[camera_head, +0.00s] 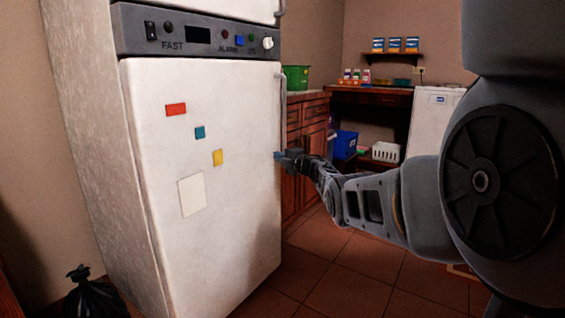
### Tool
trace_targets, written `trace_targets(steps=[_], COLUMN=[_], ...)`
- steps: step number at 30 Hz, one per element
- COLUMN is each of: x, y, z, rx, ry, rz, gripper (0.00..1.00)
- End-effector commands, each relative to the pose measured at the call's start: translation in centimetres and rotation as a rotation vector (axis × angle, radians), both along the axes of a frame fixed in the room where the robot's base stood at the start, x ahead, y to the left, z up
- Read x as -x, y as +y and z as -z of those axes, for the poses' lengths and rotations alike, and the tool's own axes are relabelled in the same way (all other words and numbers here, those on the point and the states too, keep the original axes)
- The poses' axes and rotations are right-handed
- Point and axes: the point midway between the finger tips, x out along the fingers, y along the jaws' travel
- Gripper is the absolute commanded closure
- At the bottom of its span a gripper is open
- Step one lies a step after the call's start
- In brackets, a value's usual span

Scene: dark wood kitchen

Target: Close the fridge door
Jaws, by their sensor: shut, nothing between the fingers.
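The white fridge (90,130) stands at the left. Its lower door (235,215) carries several small coloured magnets and a pale paper note. The door looks flush or nearly flush with the body; I cannot tell whether a small gap is left. A long vertical handle (281,110) runs along the door's right edge. My gripper (279,155) is at that right edge, close to the handle, shut with nothing in it. I cannot tell whether it touches the door. My arm reaches in from the right and hides part of the floor and back wall.
A control panel (205,36) sits above the door. Wooden cabinets (308,130) with a green bin (296,77) stand just behind my gripper. A black bag (92,295) lies on the floor at lower left. The tiled floor (340,270) before the door is clear.

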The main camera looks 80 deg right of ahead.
Motion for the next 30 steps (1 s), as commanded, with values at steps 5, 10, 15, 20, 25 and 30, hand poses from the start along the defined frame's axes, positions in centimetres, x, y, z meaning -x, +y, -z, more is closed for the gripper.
trace_targets(steps=[5,10,15,20,25,30], x=[1.1,2.5,4.8,7.3,8.9,9.3], y=[0.5,1.2,2.2,3.4,4.1,4.3], z=[-0.1,0.0,-0.1,-0.1,0.2,0.3], rx=[-0.003,-0.006,-0.006,-0.007,-0.006,-0.005], ry=[-0.001,-0.001,-0.001,-0.001,-0.001,-0.002], rz=[0.003,0.004,0.005,0.005,0.004,0.003], gripper=[1.00,1.00,1.00,1.00,1.00,1.00])
